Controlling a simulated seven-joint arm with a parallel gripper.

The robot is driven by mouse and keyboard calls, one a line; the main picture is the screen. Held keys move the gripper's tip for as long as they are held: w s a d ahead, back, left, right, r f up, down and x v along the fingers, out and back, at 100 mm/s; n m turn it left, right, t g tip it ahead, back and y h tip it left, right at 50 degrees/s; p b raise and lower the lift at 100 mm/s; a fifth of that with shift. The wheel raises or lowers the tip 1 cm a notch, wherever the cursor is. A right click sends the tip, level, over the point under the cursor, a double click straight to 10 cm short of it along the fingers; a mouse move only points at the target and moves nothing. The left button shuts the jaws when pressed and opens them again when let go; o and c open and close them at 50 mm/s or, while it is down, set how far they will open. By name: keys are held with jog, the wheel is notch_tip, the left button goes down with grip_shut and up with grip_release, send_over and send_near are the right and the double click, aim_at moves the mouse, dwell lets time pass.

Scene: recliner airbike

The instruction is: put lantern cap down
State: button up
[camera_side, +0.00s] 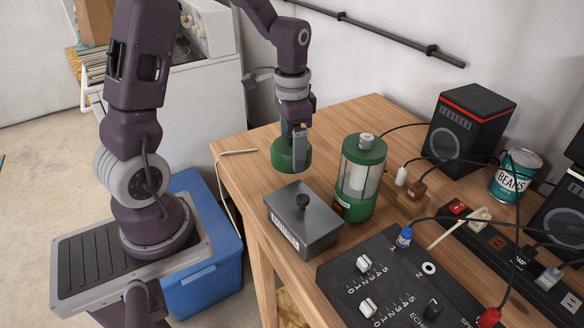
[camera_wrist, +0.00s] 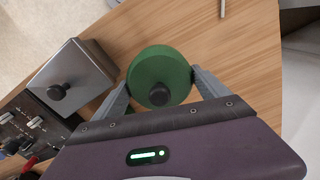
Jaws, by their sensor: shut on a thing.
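The green lantern cap (camera_side: 291,155) is round with a dark knob on top. My gripper (camera_side: 298,135) is shut on it, and in the wrist view the two fingers hold the cap (camera_wrist: 160,75) at its sides. The side view shows it above or near the wooden table, just behind the grey box; I cannot tell whether it touches the tabletop. The green lantern body (camera_side: 361,180) with its clear middle stands upright on the table to the right of the cap.
A grey metal box (camera_side: 305,222) with a black knob sits in front of the cap. A black mixer panel (camera_side: 395,285), speaker (camera_side: 470,125), beans can (camera_side: 515,175) and cables fill the right side.

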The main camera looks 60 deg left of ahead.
aim_at(291, 150)
notch_tip(291, 150, down, 5)
jog(key=shift+r, duration=0.1)
jog(key=o, duration=1.2)
jog(key=shift+o, duration=0.2)
notch_tip(291, 150, up, 11)
jog(key=shift+r, duration=0.2)
jog(key=d+r, duration=0.1)
jog(key=s+r, duration=0.1)
jog(key=shift+s+d+r+t, duration=0.1)
jog(key=shift+d+r+t, duration=0.2)
jog(key=shift+d+r, duration=0.1)
jog(key=s+d+r+n+t, duration=0.1)
jog(key=s+d+r+t, duration=0.1)
jog(key=s+d, duration=0.2)
jog(key=s+d+r+n+t, duration=0.2)
jog(key=s+d, duration=0.3)
jog(key=s, duration=0.6)
jog(key=shift+d+r+t, duration=0.15)
jog(key=shift+r+t, duration=0.35)
jog(key=shift+r, duration=0.35)
